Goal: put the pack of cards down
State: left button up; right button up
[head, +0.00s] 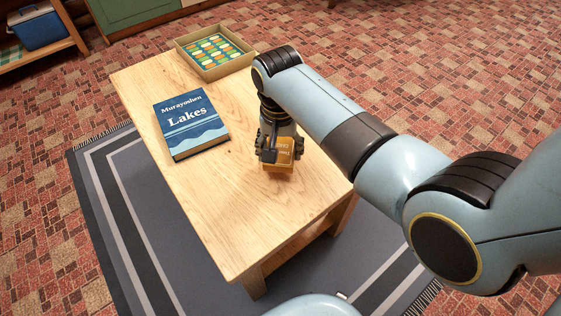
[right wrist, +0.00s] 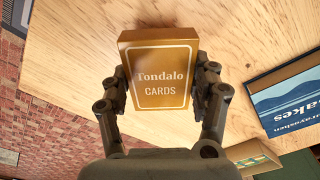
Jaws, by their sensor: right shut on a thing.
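The pack of cards (head: 283,156) is a small orange-gold box with white lettering. In the right wrist view the pack (right wrist: 161,75) sits between the two fingers, its printed face toward the camera. My right gripper (head: 277,150) is shut on it from both sides, over the right part of the wooden table (head: 232,235). I cannot tell whether the pack touches the tabletop. The arm and gripper hide part of the pack in the head view. My left gripper is not in view.
A blue book titled Lakes (head: 190,125) lies on the table left of the pack. An open box with a colourful patterned inside (head: 214,52) sits at the table's far end. The near part of the tabletop is bare. A grey striped rug (head: 130,220) lies beneath.

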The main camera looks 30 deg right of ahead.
aim_at(280, 161)
notch_tip(280, 161, down, 4)
jog(key=shift+r+b, duration=0.1)
jog(key=shift+b, duration=0.8)
jog(key=shift+f, duration=0.2)
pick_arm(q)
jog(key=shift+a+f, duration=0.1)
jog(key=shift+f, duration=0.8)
pick_arm(e)
jog(key=o, duration=1.2)
jog(key=r+p, duration=0.1)
jog(key=r, duration=0.3)
jog(key=r+p, duration=0.2)
jog(key=r, duration=0.2)
jog(key=r+p, duration=0.2)
jog(key=r, duration=0.2)
jog(key=shift+s+a+r, duration=0.2)
jog(key=shift+s+a, duration=0.05)
jog(key=shift+s, duration=0.1)
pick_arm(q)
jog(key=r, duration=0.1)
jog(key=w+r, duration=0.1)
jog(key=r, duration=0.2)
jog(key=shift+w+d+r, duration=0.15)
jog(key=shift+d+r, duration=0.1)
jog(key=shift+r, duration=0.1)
